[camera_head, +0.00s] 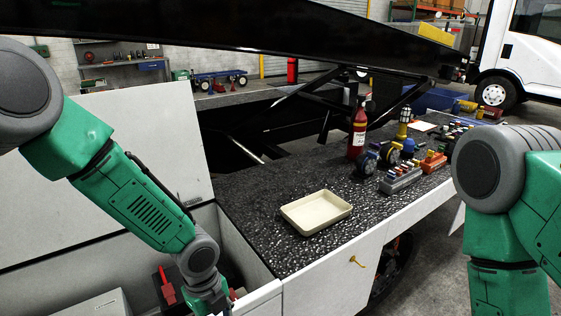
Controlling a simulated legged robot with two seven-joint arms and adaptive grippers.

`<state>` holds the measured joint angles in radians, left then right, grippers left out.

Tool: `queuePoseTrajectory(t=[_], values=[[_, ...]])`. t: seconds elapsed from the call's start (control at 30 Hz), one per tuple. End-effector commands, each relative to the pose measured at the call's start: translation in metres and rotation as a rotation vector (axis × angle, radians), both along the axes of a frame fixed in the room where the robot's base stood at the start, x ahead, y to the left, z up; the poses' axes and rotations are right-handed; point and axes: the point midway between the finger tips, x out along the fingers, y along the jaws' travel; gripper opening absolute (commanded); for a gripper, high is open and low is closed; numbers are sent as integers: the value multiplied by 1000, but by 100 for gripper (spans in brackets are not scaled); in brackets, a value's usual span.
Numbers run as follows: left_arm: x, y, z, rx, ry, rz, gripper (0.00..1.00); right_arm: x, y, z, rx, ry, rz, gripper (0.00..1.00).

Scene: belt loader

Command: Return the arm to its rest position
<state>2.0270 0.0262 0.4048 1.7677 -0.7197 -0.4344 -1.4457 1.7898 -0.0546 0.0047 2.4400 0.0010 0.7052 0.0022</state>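My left arm (125,195) comes in from the left and reaches down into an open compartment (247,252) in the loader's side. My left gripper (213,301) is at the bottom edge of the view, low in that compartment. Its fingertips are cut off or hidden, so I cannot see whether it holds anything. My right arm (505,215) is bent at the right edge, in front of the loader's deck. Its gripper is outside the view.
A beige tray (316,212) lies on the speckled black deck (262,190). Behind it are a red fire extinguisher (357,133) and several controls (400,178). The raised lid (140,130) stands behind my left arm. A red item (167,287) is in the compartment.

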Motion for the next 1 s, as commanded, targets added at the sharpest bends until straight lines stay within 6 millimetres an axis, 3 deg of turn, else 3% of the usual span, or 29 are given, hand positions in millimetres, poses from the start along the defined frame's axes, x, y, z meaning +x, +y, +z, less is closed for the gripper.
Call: queuePoseTrajectory(t=[0.17,0.37,0.5,0.6,0.7,0.8,1.0], values=[[-44,3,-41,-39,69,262,40,0,0,-15,0,1,0,52],[-109,18,-99,-55,171,765,40,-1,0,-37,0,2,0,52],[-171,53,-145,-8,217,1330,40,-1,0,-61,0,2,0,52],[-206,87,-163,36,183,1719,40,-1,0,-75,0,2,0,52],[-230,117,-170,62,118,1998,40,-2,0,-84,0,2,0,52],[-242,137,-170,68,61,2163,40,-2,0,-88,0,2,0,52],[-246,146,-169,67,32,2231,40,-1,0,-89,0,1,0,52]])
